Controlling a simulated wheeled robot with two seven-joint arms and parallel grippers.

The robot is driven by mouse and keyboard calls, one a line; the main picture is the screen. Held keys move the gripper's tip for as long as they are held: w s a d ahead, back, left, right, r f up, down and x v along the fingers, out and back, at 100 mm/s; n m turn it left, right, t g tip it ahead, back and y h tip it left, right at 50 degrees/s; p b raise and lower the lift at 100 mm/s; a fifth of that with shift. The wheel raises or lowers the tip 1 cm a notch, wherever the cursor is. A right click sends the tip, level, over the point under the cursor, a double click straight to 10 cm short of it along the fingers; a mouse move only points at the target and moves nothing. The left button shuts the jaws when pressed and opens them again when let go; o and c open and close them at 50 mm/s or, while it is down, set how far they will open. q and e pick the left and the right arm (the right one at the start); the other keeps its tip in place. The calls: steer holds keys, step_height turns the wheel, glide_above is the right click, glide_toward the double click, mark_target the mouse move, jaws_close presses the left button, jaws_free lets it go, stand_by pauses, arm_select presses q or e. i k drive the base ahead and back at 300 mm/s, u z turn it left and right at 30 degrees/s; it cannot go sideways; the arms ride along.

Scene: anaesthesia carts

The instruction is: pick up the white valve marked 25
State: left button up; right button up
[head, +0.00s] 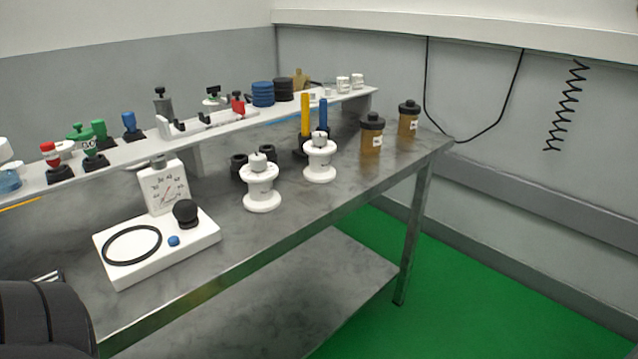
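Two white spool-shaped valves stand upright on the grey metal table (226,262). The nearer white valve (261,184) is left of the farther white valve (320,160). Both have small dark marks on the body, too small to read, so I cannot tell which is marked 25. Two smaller white pieces (343,84) sit at the right end of the raised shelf, also with no readable number. Neither of my grippers shows in the head view, and nothing touches the two white valves.
A white scale (208,232) with a dial is left of the valves. Dark cylinders (238,166) and yellow and blue posts (305,115) stand close behind them. Two brown bottles (371,140) are to the right. The raised white shelf (190,142) carries several fittings. The table front is clear.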

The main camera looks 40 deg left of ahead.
mark_target(261, 197)
steer(key=i, duration=1.5)
steer(key=u, duration=3.2)
steer(key=i, duration=0.5)
steer(key=u, duration=0.1)
